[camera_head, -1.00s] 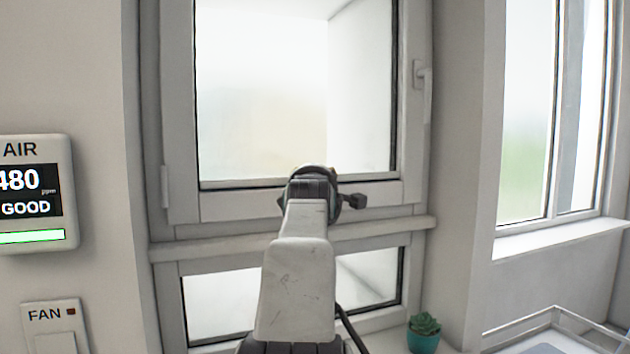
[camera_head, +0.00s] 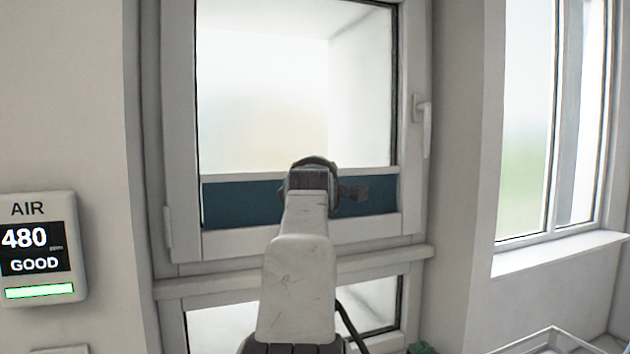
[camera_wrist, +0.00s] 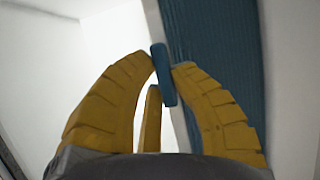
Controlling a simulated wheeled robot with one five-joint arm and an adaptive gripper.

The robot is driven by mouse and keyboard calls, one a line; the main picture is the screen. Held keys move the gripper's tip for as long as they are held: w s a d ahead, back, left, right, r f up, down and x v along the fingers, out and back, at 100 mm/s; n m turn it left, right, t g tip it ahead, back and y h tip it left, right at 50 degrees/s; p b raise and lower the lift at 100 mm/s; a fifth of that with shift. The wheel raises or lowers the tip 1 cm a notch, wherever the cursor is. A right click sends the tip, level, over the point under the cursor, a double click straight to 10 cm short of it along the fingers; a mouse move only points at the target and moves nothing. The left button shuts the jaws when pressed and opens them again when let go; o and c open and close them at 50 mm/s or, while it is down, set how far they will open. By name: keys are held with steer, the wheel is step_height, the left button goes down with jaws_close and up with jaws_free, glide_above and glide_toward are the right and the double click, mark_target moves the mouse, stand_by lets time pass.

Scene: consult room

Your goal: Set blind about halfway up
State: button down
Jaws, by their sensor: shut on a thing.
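The blind (camera_head: 240,201) is a dark blue band across the bottom of the window pane, topped by a pale rail (camera_head: 240,177). It covers roughly the lowest quarter of the visible glass; clear glass shows above. In the wrist view the pleated blue blind (camera_wrist: 215,40) runs beside its pale rail. My gripper (camera_wrist: 164,72) has yellow fingers closed on a small blue tab (camera_wrist: 163,88) at the rail. In the head view my arm hides the fingers and the tab, and the middle of the blind.
The window frame (camera_head: 183,130) has a handle (camera_head: 421,120) on its right side. A ledge (camera_head: 210,284) runs below, over a lower pane. An AIR display (camera_head: 38,248) hangs on the left wall.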

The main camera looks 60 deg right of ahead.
step_height(320, 180, up, 13)
steer(key=p, duration=0.9)
steer(key=shift+f, duration=0.1)
steer(key=c, duration=1.1)
jaws_free()
steer(key=shift+o, duration=0.2)
steer(key=shift+a, duration=0.1)
steer(key=v, duration=1.1)
steer(key=shift+s+a+f, duration=0.15)
steer(key=shift+s+a, duration=0.05)
steer(key=shift+a, duration=0.15)
